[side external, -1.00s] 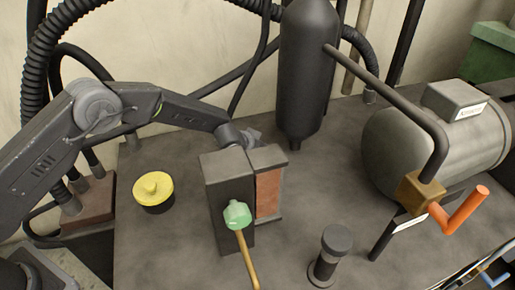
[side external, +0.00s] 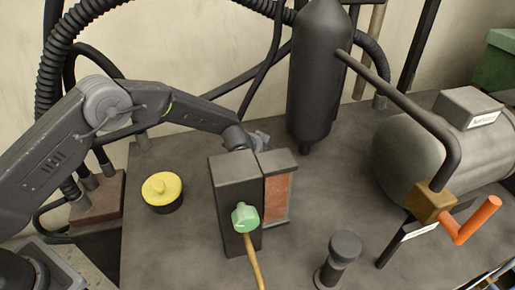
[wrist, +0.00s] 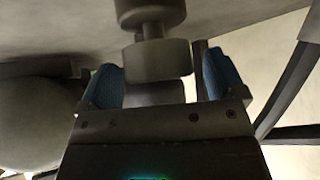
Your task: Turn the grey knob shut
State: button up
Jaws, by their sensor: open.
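In the wrist view a grey knob (wrist: 157,62) with a wide cap on a narrow stem lies between the two blue-padded fingers of my gripper (wrist: 162,78). The fingers are open, with one pad on each side of the knob. No clear contact shows. In the side view my gripper (side external: 262,138) is at the far side of a dark upright block (side external: 236,172), which hides most of it. I cannot make out the gripped-around knob there.
A yellow knob (side external: 162,187) stands left, and a green knob (side external: 245,217) is on the block's front. A dark capped post (side external: 345,247) stands in front. A black cylinder (side external: 318,85) is behind; a grey tank (side external: 410,150) with an orange handle (side external: 472,222) is right.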

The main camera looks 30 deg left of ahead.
jog(key=v, duration=1.3)
jog(key=shift+s, duration=0.1)
jog(key=a+f+n+g, duration=0.3)
jog(key=a+n+g, duration=0.1)
jog(key=n, duration=1.1)
jog(key=w+a+r+n+h, duration=0.2)
jog(key=w+r+n+h, duration=0.3)
jog(key=n, duration=0.7)
jog(key=shift+h, duration=0.3)
jog(key=x, duration=0.9)
jog(key=s+f+x, duration=0.1)
jog(key=x, duration=0.4)
jog(key=shift+a+f, duration=0.2)
jog(key=shift+f, duration=0.1)
